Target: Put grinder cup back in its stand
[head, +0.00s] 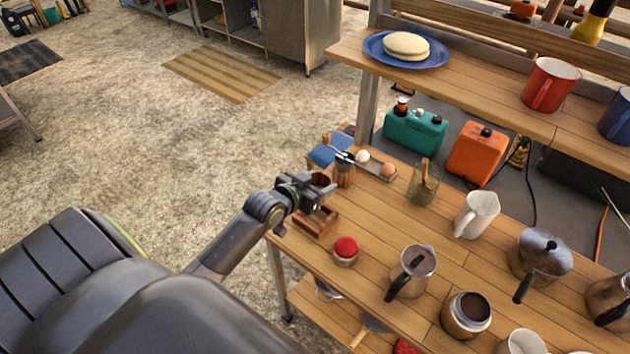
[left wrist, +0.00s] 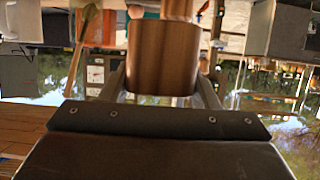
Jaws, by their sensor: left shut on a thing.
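My left gripper (head: 316,190) reaches over the left end of the wooden table and is shut on the grinder cup (head: 321,180). The cup is brown and wood-like, and only part of it shows in the head view. In the left wrist view the cup (left wrist: 163,57) fills the space between the fingers of the gripper (left wrist: 160,85). The small wooden stand (head: 318,222) is on the table just below the gripper, which partly covers it. The cup appears above the stand; I cannot tell the exact gap. My right gripper is not in view.
A red-topped jar (head: 346,250) stands just in front of the stand. Behind are a utensil holder (head: 344,174), a tray with eggs (head: 386,172) and a glass (head: 421,188). A moka pot (head: 412,272) and white jug (head: 477,215) stand farther right.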

